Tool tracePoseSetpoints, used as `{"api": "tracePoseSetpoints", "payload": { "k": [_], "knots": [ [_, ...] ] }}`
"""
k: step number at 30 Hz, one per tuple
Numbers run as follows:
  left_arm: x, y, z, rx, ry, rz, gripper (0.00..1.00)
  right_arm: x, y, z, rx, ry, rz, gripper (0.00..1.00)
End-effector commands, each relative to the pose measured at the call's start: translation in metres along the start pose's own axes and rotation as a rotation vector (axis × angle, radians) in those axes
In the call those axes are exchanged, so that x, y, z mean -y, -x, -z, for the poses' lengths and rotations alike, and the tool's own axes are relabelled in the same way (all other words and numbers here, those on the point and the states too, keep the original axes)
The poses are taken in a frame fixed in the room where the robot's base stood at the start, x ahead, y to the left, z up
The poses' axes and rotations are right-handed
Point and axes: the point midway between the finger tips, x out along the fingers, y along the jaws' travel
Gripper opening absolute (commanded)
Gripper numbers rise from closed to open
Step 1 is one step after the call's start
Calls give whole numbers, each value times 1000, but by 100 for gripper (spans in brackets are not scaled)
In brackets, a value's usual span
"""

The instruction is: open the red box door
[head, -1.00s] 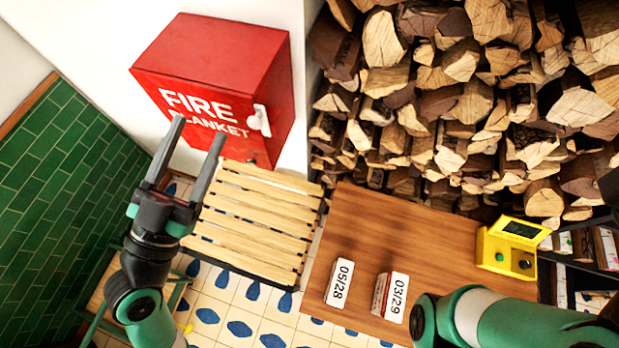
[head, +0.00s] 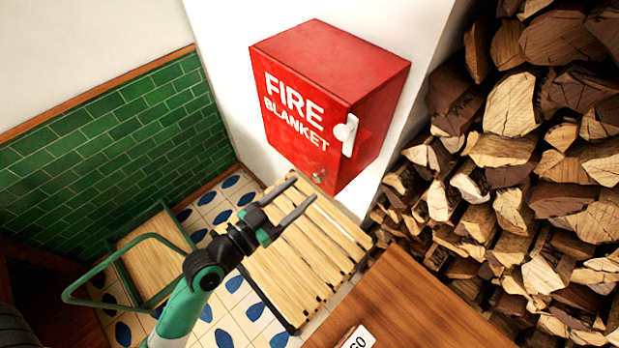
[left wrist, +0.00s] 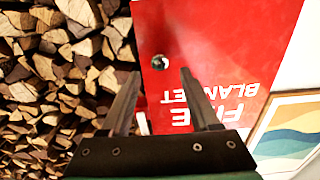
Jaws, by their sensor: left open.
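The red box (head: 300,110) with "FIRE BLANKET" lettering is mounted on the white wall, and its front door looks shut. A white handle (head: 346,134) sits at the door's right edge, and a small round metal lock (head: 318,176) is near its lower right corner. My left gripper (head: 305,189) is open and empty, just below and in front of the door's lower edge in the picture. In the left wrist view, the red door (left wrist: 205,40) appears upside down, with the metal lock (left wrist: 159,61) between my open fingertips (left wrist: 159,70). My right gripper is out of view.
A slatted wooden bench (head: 300,255) stands below the box. Stacked firewood (head: 540,150) fills the right side. A brown wooden table (head: 430,305) is at the lower right. A green-framed chair (head: 150,255) stands at left by the green tiled wall. A framed picture (left wrist: 285,130) hangs beside the box.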

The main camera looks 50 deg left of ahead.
Motion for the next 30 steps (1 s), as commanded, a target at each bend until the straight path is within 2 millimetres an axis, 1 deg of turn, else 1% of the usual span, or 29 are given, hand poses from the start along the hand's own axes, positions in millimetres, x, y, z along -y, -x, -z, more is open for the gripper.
{"api": "tracePoseSetpoints", "payload": {
  "k": [1,3,6,9,16,20,21,23,24,26,27,30],
  "knots": [
    [-1,-11,3,-2,-2,-2,62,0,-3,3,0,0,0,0],
    [0,-23,2,-2,-1,-1,62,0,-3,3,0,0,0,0],
    [0,-34,1,-1,0,-1,62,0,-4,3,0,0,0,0],
    [0,-39,0,-1,-1,0,62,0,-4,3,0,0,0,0],
    [0,-40,0,0,0,1,62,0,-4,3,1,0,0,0],
    [0,-40,0,0,-1,1,39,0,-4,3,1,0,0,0],
    [0,-40,0,0,-1,1,32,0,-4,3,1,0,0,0],
    [0,-40,0,0,0,0,21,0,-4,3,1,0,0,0],
    [0,-40,0,0,-1,1,14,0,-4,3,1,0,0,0],
    [0,-39,0,0,-1,0,3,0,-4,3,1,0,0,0],
    [0,-39,0,0,0,0,0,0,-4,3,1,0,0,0],
    [0,-39,0,0,0,0,0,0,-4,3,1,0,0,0]
  ]
}}
